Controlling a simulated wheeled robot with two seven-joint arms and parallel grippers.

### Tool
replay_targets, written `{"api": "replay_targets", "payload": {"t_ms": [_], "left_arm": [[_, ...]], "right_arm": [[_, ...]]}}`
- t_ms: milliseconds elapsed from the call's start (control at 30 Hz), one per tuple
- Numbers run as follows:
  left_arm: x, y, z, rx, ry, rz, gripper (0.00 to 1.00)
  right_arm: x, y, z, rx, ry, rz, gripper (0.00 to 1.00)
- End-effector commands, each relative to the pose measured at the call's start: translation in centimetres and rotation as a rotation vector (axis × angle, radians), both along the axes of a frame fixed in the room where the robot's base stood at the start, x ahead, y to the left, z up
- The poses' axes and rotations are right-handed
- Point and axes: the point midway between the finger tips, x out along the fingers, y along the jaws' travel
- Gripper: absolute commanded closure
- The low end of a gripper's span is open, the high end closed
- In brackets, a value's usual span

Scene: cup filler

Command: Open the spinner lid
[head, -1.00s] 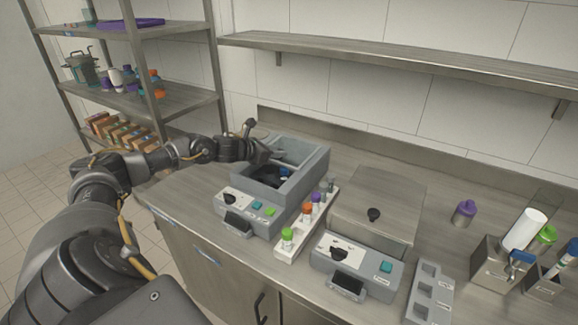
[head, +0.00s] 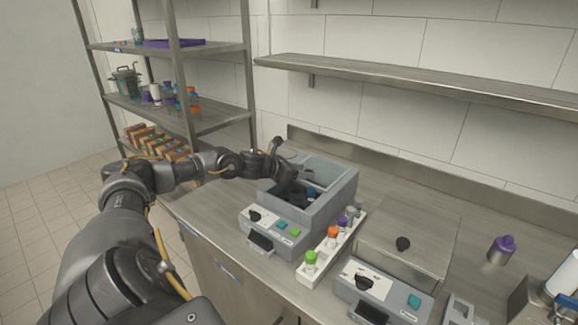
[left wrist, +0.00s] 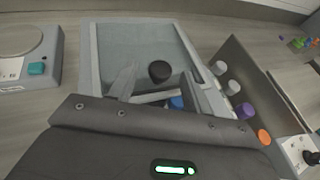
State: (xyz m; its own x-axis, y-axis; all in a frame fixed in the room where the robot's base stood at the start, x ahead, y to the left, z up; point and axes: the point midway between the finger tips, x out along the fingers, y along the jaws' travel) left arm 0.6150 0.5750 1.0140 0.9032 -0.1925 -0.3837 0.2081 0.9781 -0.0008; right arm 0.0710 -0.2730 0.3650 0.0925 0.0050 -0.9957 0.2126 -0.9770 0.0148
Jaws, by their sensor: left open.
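The spinner is a grey box-shaped machine (head: 335,208) on the counter, with a black knob and teal and green buttons on its front panel. In the left wrist view its pale see-through lid (left wrist: 140,42) has a black knob (left wrist: 160,71). My left gripper (head: 296,190) is over the spinner's top. In the left wrist view its open fingers (left wrist: 165,88) are on either side of the lid knob; I cannot tell whether they touch it. Something blue (left wrist: 176,102) shows just below the knob. My right gripper is in no view.
A white rack (head: 320,262) with several capped tubes stands close right of the spinner. A device with a round plate (left wrist: 22,38) stands left of the spinner. A wall shelf (head: 420,80) hangs behind.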

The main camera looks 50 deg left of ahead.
Motion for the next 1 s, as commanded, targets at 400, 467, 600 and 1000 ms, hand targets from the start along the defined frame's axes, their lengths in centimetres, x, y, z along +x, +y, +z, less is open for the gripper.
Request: {"api": "replay_targets", "payload": {"t_ms": [400,467,600,1000], "left_arm": [[-6.2,1.3,2.2,0.006,0.006,-0.002,0.51],[-6.7,1.5,2.6,0.006,0.004,-0.001,0.51],[-7.8,1.7,3.1,0.004,0.002,0.0,0.51],[-8.4,1.7,3.6,0.0,0.0,-0.001,0.51]], "right_arm": [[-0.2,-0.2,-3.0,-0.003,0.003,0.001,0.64],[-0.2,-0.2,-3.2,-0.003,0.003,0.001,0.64],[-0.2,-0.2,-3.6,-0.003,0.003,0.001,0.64],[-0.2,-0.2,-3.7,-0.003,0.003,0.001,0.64]]}}
